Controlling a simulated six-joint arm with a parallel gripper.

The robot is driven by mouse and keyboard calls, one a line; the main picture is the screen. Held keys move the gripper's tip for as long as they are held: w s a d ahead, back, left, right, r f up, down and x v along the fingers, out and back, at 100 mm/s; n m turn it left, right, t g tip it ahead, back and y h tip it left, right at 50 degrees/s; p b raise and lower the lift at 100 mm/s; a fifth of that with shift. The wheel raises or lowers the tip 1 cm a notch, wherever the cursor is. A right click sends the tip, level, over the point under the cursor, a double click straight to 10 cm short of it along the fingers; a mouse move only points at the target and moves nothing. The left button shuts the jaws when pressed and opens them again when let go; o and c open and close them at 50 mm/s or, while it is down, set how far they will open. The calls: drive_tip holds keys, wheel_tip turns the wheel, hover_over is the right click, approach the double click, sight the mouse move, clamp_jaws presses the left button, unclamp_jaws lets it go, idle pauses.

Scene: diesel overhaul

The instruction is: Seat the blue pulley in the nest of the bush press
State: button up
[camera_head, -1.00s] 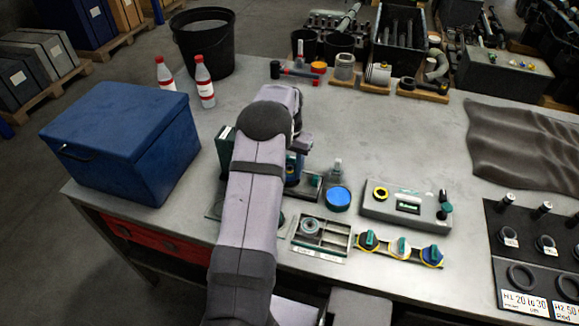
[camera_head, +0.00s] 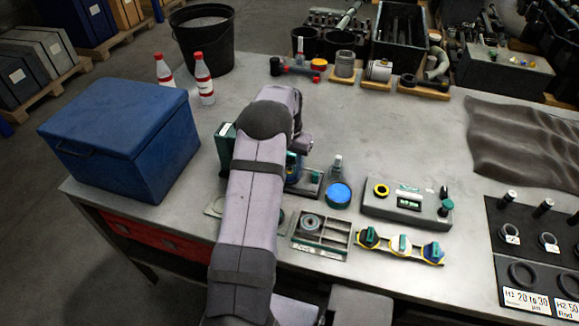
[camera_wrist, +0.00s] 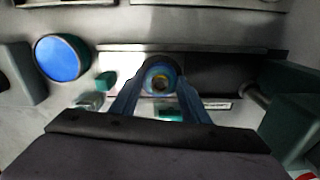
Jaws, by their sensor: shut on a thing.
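The blue pulley (camera_wrist: 151,69), a ring with a yellowish centre, shows in the middle of the wrist view. My gripper (camera_wrist: 160,80) is shut on it, with one blue finger on each side. Below it is a flat base with a bright part and a dark part (camera_wrist: 225,75), apparently that of the bush press. A green block (camera_wrist: 295,125) and a short rod stand to the right. In the head view, my arm covers most of the press, whose green part (camera_head: 226,143) shows at its left. The nest is hidden, and I cannot tell whether the pulley touches it.
A blue round-topped piece (camera_head: 338,195) stands close to the press; it also shows in the wrist view (camera_wrist: 62,58). A sorting tray (camera_head: 321,252), a rack of coloured pieces (camera_head: 402,262) and a grey box (camera_head: 407,222) lie right. A blue chest (camera_head: 120,125) stands left.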

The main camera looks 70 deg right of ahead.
drive_tip(key=o, duration=1.4)
drive_tip(key=shift+r+p, duration=2.6)
drive_tip(key=shift+r, duration=0.9)
drive_tip(key=shift+r, duration=0.1)
wheel_tip(320, 180, up, 4)
drive_tip(key=p, duration=0.3)
